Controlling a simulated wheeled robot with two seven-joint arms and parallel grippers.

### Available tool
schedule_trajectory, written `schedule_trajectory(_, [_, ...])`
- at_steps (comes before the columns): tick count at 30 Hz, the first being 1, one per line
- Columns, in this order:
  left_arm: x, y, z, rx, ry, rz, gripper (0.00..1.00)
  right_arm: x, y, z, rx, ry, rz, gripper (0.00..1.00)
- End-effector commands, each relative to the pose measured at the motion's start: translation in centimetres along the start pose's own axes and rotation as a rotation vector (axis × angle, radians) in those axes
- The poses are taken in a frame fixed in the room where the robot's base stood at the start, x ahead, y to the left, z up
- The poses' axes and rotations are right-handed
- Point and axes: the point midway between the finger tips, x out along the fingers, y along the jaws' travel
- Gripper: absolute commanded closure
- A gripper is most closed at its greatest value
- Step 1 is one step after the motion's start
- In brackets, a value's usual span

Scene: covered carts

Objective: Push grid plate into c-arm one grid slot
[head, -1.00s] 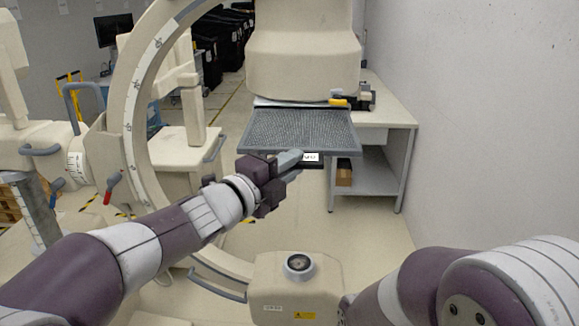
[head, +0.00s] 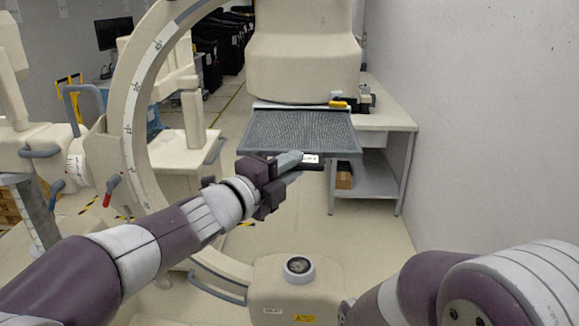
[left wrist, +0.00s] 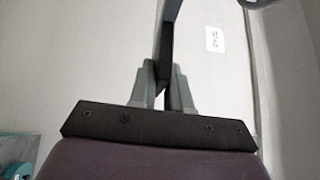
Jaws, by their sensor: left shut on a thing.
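The grid plate (head: 298,130) is a flat grey meshed panel with a dark frame, lying level under the cream c-arm head (head: 303,55) in the head view. Its far edge is close beneath the head; I cannot tell how deep it sits in the slot. My left gripper (head: 292,162) is at the plate's near edge, beside a white label, and is shut on the plate's front part. In the left wrist view, the gripper fingers (left wrist: 166,92) close around a thin dark strip (left wrist: 167,45). My right gripper is out of view; only my right arm shows at lower right.
The c-arm's large ring (head: 133,110) curves at left, with its cream base (head: 298,290) at the bottom. A white table (head: 385,120) stands behind, right of the plate, against a bare wall. Open floor lies between the plate and the base.

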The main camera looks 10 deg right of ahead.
Motion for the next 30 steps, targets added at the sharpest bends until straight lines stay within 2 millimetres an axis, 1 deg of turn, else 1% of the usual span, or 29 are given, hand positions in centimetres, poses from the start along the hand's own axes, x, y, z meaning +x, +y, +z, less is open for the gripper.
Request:
schedule_trajectory(3, [-0.02, -0.07, -0.03, 0.002, 0.001, -0.004, 1.0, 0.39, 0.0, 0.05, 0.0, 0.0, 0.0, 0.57])
schedule_trajectory(16, [-0.01, -0.19, -0.02, 0.002, 0.001, -0.004, 1.0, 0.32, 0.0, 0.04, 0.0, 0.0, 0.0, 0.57])
schedule_trajectory(22, [-0.02, -0.1, -0.01, 0.002, 0.001, -0.005, 1.0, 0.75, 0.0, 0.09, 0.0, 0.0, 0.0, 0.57])
schedule_trajectory(30, [-0.02, -0.13, -0.01, 0.002, 0.001, -0.004, 1.0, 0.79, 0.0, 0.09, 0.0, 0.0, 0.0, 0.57])
